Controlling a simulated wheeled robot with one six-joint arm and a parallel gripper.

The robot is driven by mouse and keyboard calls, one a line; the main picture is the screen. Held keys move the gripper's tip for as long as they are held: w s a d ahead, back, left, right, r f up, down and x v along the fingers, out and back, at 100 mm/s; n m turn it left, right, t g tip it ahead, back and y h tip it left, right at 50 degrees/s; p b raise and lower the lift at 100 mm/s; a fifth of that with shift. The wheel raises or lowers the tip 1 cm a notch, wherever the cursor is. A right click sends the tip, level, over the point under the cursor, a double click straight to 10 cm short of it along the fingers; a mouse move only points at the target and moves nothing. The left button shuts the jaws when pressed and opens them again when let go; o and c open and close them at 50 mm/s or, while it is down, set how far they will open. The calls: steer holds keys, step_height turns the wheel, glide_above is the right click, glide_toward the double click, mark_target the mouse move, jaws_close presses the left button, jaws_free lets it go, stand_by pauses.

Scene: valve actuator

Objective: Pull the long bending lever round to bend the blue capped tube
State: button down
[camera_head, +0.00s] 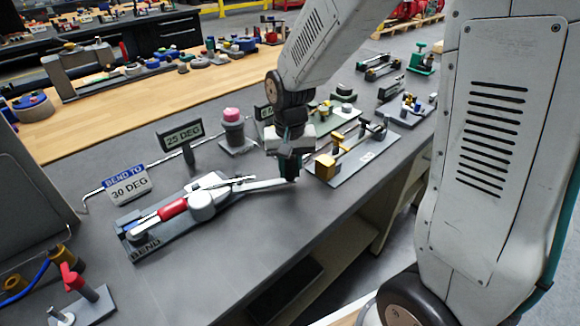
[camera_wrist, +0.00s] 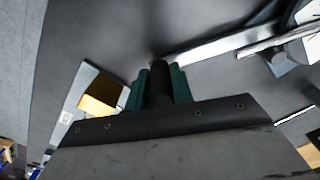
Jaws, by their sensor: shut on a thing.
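The bending tool (camera_head: 207,198) lies on the grey bench, with a red grip (camera_head: 172,209) and a "BEND" label on its plate. Its long lever (camera_head: 262,186) is a pale flat bar reaching right to my gripper; it also shows in the wrist view (camera_wrist: 215,46). My gripper (camera_head: 289,168) points down at the lever's far end. In the wrist view its green fingers (camera_wrist: 158,88) are shut around a dark upright post at that end. A thin tube (camera_head: 236,181) lies across the tool's head, beside the lever. A small blue part (camera_head: 150,219) shows left of the red grip; its cap is too small to make out.
A "BEND TO 30 DEG" sign (camera_head: 128,187) and a "25 DEG" sign (camera_head: 181,137) stand behind the tool. A plate with a yellow block (camera_head: 325,166) lies close right of my gripper. A pink-topped cylinder (camera_head: 233,128) stands behind. Bare bench lies in front of the tool.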

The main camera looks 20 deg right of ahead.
steer(key=c, duration=1.2)
jaws_free()
step_height(320, 180, up, 8)
steer(key=shift+f, duration=0.1)
steer(key=s+d+r+n, duration=0.1)
steer(key=s+r, duration=0.3)
steer(key=s, duration=0.7)
steer(key=s+d+r+n+t, duration=0.1)
steer(key=s+r, duration=0.3)
steer(key=s, duration=0.7)
steer(key=shift+s+d+n, duration=0.2)
steer(key=shift+s+n, duration=0.15)
steer(key=shift+n, duration=0.55)
